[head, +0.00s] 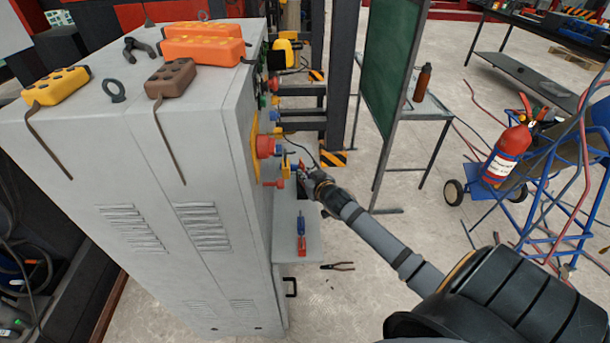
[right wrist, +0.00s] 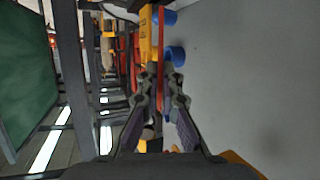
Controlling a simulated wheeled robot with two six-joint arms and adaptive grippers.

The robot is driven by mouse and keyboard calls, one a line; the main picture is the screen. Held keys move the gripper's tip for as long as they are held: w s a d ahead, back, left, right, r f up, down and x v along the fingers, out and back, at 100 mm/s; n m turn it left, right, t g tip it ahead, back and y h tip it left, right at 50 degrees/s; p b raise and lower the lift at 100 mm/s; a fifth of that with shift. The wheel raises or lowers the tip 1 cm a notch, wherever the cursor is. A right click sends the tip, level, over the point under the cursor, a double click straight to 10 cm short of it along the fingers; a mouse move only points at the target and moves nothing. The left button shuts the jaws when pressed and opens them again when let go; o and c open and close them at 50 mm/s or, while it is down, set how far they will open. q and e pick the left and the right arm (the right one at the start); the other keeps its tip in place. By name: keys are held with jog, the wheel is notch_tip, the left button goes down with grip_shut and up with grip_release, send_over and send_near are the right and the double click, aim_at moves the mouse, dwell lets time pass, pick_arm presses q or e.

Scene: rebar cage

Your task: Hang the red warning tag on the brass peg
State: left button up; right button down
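My right gripper (head: 307,176) reaches in from the right to the front face of the grey cabinet (head: 185,160). In the right wrist view its fingers (right wrist: 162,78) close on a thin red strip, which looks like the red warning tag (right wrist: 161,42) seen edge-on. In the head view a bit of red tag (head: 303,165) shows at the fingertips. Yellow and blue fittings stand close by the tag in both views. I cannot make out the brass peg for certain among them. My left gripper is not in view.
A large red knob on a yellow plate (head: 265,146) sticks out near the gripper. A small shelf (head: 298,225) below holds a blue-and-red tool. Pliers (head: 338,266) lie lower down. A green board (head: 388,65) and a red extinguisher (head: 507,150) stand to the right.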

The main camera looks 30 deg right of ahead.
jog(key=shift+f, duration=0.1)
jog(key=shift+f, duration=0.5)
jog(key=c, duration=1.5)
grip_release()
jog(key=shift+r, duration=0.2)
jog(key=p+v, duration=0.1)
jog(key=v, duration=0.3)
jog(key=p+v, duration=0.1)
jog(key=v, duration=0.3)
jog(key=p+v, duration=0.1)
jog(key=v, duration=0.3)
jog(key=shift+r+p, duration=0.35)
jog(key=shift+r, duration=0.1)
